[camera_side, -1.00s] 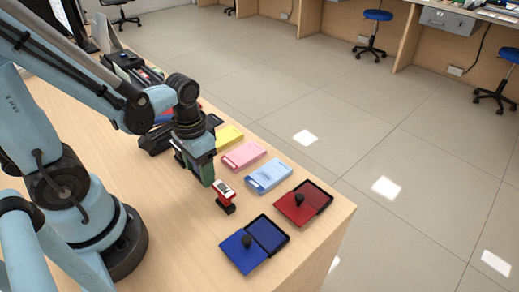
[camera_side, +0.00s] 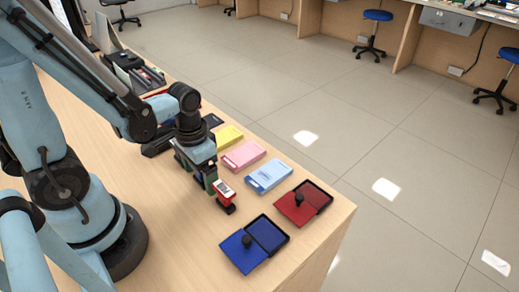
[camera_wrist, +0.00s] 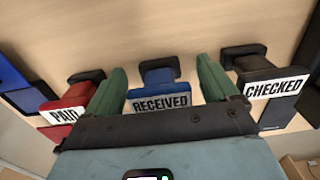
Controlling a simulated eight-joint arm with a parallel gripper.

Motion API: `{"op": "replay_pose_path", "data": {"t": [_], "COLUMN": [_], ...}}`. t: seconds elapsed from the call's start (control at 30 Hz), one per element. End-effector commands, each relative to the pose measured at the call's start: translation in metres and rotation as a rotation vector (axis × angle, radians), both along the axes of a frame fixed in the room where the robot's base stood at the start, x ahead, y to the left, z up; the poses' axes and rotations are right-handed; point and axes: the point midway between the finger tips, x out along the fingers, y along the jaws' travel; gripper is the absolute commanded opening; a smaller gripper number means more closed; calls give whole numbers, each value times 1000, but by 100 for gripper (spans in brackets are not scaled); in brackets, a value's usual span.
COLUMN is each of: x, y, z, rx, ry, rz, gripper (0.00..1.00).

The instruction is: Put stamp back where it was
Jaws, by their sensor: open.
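In the wrist view, a blue stamp labelled RECEIVED (camera_wrist: 159,92) stands between the two green fingers of my gripper (camera_wrist: 160,88). The fingers are open, with a gap to the stamp on each side. A red stamp labelled PAID (camera_wrist: 70,104) is just outside the left finger. A black stamp labelled CHECKED (camera_wrist: 268,85) is just outside the right finger. In the side view, my gripper (camera_side: 208,178) is low over the counter, beside the red stamp (camera_side: 223,189). The blue and black stamps are hidden there behind my gripper.
A blue ink pad (camera_side: 268,234) and a red ink pad (camera_side: 316,196), both with open lids, lie near the counter's front edge. Light blue (camera_side: 269,175), pink (camera_side: 243,155) and yellow (camera_side: 229,136) pads lie in a row behind. Bare counter (camera_side: 165,235) lies in front.

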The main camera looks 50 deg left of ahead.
Motion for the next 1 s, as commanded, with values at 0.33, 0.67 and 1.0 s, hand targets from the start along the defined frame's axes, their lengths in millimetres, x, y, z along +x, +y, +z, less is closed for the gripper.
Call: {"op": "replay_pose_path", "data": {"t": [0.33,0.67,1.0], "x": [0,-1,0], "y": [0,0,0], "z": [8,37,73], "rx": [0,0,0], "ry": [0,0,0], "rz": [0,0,0], "gripper": [87,87,87]}}
